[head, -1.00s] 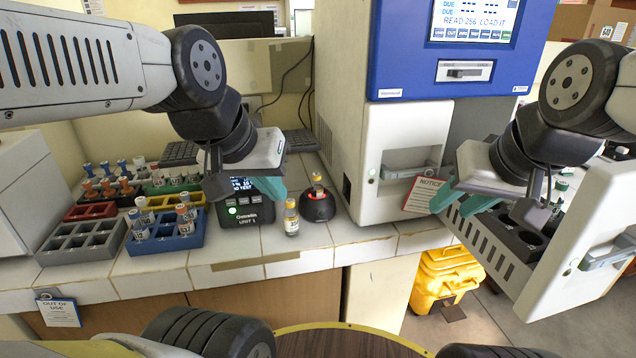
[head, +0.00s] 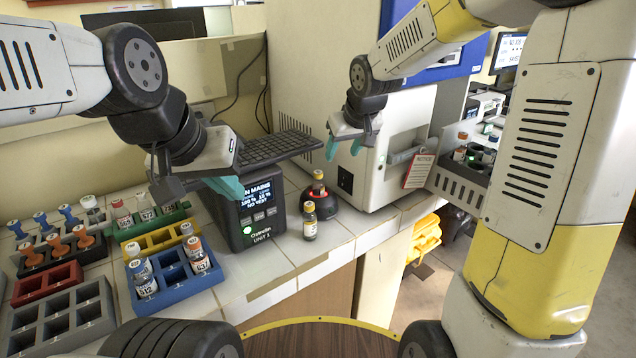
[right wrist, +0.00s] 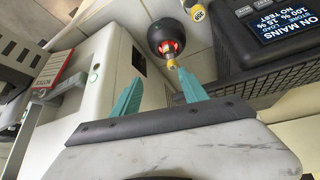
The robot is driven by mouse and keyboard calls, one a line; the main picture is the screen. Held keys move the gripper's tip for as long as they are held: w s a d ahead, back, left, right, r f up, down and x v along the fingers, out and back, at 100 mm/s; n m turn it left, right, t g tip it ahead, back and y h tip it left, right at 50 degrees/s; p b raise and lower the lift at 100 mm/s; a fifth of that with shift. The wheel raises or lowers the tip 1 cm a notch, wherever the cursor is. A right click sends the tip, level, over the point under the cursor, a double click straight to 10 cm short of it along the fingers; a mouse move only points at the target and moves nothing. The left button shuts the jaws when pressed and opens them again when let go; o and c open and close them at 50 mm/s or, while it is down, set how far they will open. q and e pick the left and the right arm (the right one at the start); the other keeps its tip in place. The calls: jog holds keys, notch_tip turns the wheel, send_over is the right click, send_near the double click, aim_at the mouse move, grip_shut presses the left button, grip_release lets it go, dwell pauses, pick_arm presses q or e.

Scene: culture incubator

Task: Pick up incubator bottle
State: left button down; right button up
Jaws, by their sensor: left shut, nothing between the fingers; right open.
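A small bottle with a yellow cap (head: 319,177) stands in a round black holder (head: 322,203) with a red glowing ring. A second yellow-capped bottle (head: 310,224) stands on the tiles just in front of it. I cannot tell which is the incubator bottle. My right gripper (head: 343,149) is open and empty, above and beyond the holder. My left gripper (head: 225,187) is shut and empty beside the black display unit.
Racks with vials, including a blue rack (head: 176,292), fill the left counter. The counter edge is near.

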send_near(319, 172)
jog(key=shift+n+y, duration=0.4)
jog(key=x, duration=0.8)
jog(key=shift+d+f, duration=0.15)
jog(key=shift+d, duration=0.1)
grip_shut()
